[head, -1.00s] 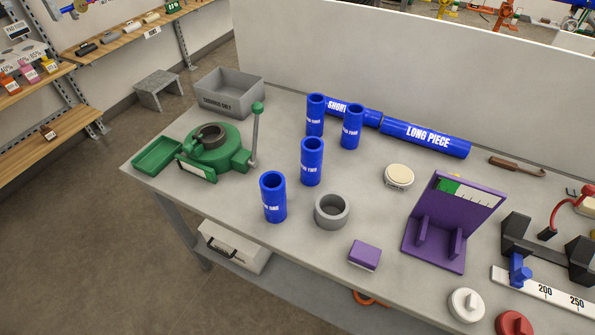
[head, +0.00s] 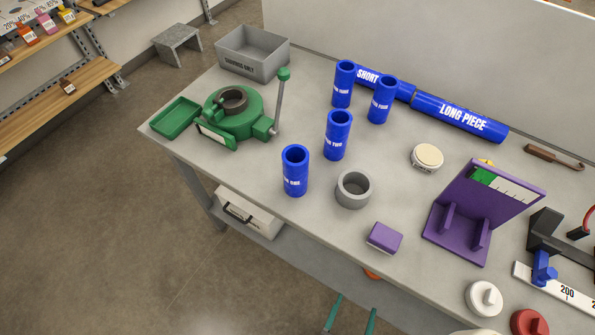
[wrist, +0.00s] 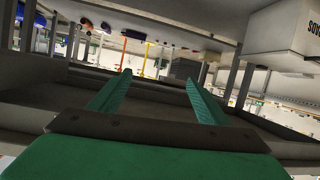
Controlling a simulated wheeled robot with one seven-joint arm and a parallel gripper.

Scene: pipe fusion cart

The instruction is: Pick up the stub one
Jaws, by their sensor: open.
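Several blue upright hollow cylinders stand on the grey workbench (head: 235,165). The front-left one, the stub one (head: 295,172), has white lettering that seems to end in "ONE"; it stands open end up. The stub marked "TWO" (head: 338,136) is behind it to the right, with two more stubs (head: 343,84) (head: 381,99) farther back. My gripper (head: 357,303) shows as two green fingers at the bottom of the head view, in front of the bench and apart from all stubs. In the wrist view my gripper (wrist: 158,77) is open and empty, facing the bench's underside; no stub is seen there.
A grey ring (head: 354,189) stands close right of the stub one, with a purple block (head: 385,238) nearer the edge. A green machine with an upright lever (head: 280,105) is to the left. A white box (head: 250,214) sits on the lower shelf.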

